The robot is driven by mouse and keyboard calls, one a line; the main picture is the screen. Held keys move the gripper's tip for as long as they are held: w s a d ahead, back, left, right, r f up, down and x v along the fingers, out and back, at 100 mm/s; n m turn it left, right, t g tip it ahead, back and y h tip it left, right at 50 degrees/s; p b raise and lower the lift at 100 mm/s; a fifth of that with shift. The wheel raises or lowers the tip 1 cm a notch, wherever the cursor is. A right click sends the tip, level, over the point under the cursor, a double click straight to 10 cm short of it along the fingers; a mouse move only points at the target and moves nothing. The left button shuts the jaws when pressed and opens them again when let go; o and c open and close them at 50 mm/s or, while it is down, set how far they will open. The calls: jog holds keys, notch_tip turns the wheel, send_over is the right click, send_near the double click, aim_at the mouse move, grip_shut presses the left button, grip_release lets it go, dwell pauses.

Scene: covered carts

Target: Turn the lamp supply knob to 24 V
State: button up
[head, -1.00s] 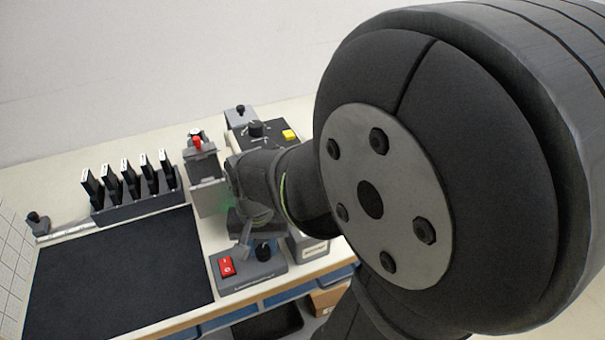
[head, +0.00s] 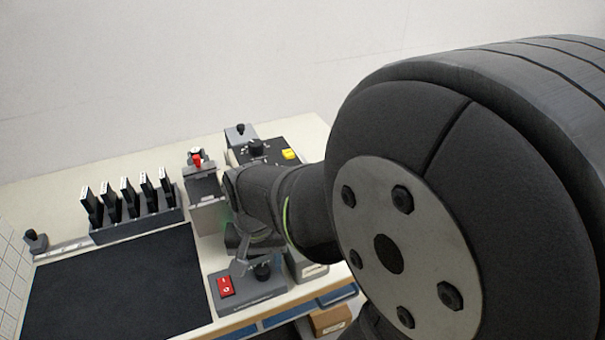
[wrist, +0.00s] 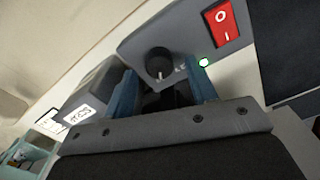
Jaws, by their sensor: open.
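A grey box (head: 262,291) with a red rocker switch (head: 226,287) stands at the bench's front edge. Its black knob (head: 263,272) is partly hidden by my gripper (head: 259,259) in the head view. The wrist view shows the knob (wrist: 158,62) with a pale pointer line, and the red switch (wrist: 222,22) beside it. My gripper (wrist: 163,70) is open, its blue fingertips on either side of the knob; I cannot tell whether they touch it. The scale marks around the knob are mostly hidden or too small to read.
A black-topped unit (head: 275,155) with another knob (head: 256,147) and a yellow button (head: 289,154) stands behind my arm. A red-topped fixture (head: 204,180), a rack of upright black modules (head: 135,222) and a clear black mat (head: 115,285) lie left.

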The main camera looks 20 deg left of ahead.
aim_at(262, 269)
notch_tip(262, 269, up, 16)
jog(key=shift+r, duration=0.15)
dwell(0.4)
notch_tip(262, 269, down, 18)
jog(key=shift+r, duration=0.2)
dwell(0.4)
jog(key=shift+r, duration=0.15)
